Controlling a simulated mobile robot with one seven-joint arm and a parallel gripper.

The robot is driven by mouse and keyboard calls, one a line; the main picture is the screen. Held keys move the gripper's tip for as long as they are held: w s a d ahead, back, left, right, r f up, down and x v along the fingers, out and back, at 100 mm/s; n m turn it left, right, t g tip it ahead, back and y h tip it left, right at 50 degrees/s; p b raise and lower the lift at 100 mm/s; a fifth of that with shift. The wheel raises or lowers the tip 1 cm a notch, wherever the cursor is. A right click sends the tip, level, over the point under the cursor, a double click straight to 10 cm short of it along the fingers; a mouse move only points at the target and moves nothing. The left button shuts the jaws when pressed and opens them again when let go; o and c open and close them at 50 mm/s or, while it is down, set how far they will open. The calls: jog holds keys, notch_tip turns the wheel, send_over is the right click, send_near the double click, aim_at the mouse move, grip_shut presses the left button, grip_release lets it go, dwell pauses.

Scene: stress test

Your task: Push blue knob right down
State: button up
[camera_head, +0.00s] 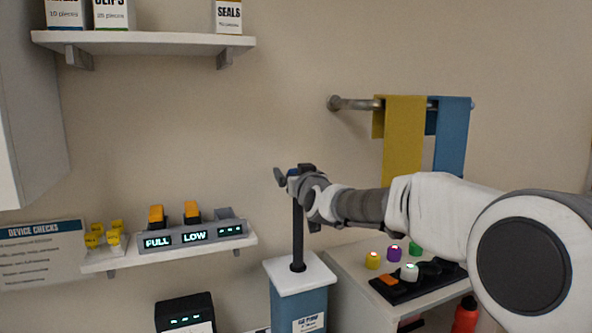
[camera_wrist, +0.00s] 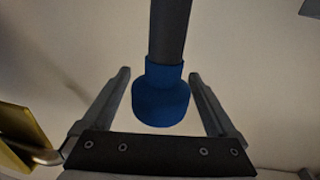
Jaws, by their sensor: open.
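The blue knob (camera_wrist: 160,98) sits at the end of a dark rod (camera_wrist: 167,30) in the wrist view. My gripper (camera_wrist: 159,76) is open, with one finger on each side of the knob and a visible gap on both sides. In the head view, a sliver of the blue knob (camera_head: 293,172) shows at my gripper (camera_head: 284,178), which hides most of it. The black rod (camera_head: 298,235) stands upright and extended from the white top of a blue pump box (camera_head: 300,303).
A wall shelf (camera_head: 100,264) with lit displays is at the left, and an upper shelf (camera_head: 150,42) holds boxes. A towel rail (camera_head: 350,104) with yellow and blue towels is behind my arm. A side table (camera_head: 345,262) with colored knobs stands right of the pump.

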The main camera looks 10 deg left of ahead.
jog(key=shift+w+a, duration=0.1)
grip_shut()
dwell(0.5)
